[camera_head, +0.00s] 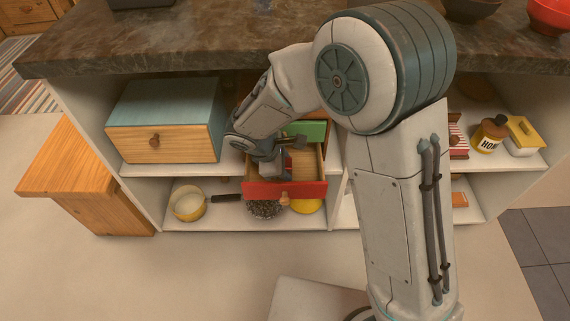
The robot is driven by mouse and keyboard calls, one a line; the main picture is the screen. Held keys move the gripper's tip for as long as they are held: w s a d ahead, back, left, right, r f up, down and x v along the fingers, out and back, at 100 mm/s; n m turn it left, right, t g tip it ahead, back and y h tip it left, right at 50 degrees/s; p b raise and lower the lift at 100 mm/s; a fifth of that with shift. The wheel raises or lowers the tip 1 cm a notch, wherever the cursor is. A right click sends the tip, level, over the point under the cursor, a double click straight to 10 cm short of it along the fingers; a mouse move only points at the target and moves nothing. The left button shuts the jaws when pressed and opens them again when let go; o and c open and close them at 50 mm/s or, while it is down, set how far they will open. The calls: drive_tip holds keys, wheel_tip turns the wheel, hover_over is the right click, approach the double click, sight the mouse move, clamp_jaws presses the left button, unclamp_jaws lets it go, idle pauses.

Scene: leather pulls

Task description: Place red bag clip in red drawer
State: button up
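The red drawer (302,189) is pulled open in the middle of the shelf unit, with its red front facing me and its wooden inside partly showing. My gripper (285,164) reaches down from the left into the open drawer. Its fingers are small and partly hidden by my own wrist, so I cannot tell whether they are open or shut. I cannot make out the red bag clip. A small dark reddish patch shows by the fingers, too unclear to name.
A green-fronted piece (309,131) stands just behind the drawer. A teal box with a wooden front (165,132) is on the left shelf. A yellow pan (189,205) and a dark round thing (264,209) sit below. The dark countertop (180,45) overhangs the drawer.

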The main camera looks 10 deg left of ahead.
drive_tip(key=shift+s+d+p, duration=0.15)
drive_tip(key=shift+s+p, duration=0.1)
drive_tip(key=shift+p, duration=0.3)
drive_tip(key=p+v, duration=0.3)
drive_tip(key=v, duration=0.9)
drive_tip(key=shift+w+r+p, duration=0.2)
drive_tip(key=shift+w+p, duration=0.05)
drive_tip(key=shift+p, duration=0.05)
drive_tip(key=s+d+r+m+g+y, duration=0.1)
drive_tip(key=d+r+m+g, duration=0.15)
drive_tip(key=d+m, duration=0.7)
drive_tip(key=s+d+r+m+g+y, duration=0.15)
drive_tip(key=d+r+m, duration=0.25)
drive_tip(key=d, duration=1)
drive_tip(key=s+d+m+t+y, duration=0.1)
drive_tip(key=s+d+m, duration=0.5)
drive_tip(key=shift+s, duration=0.2)
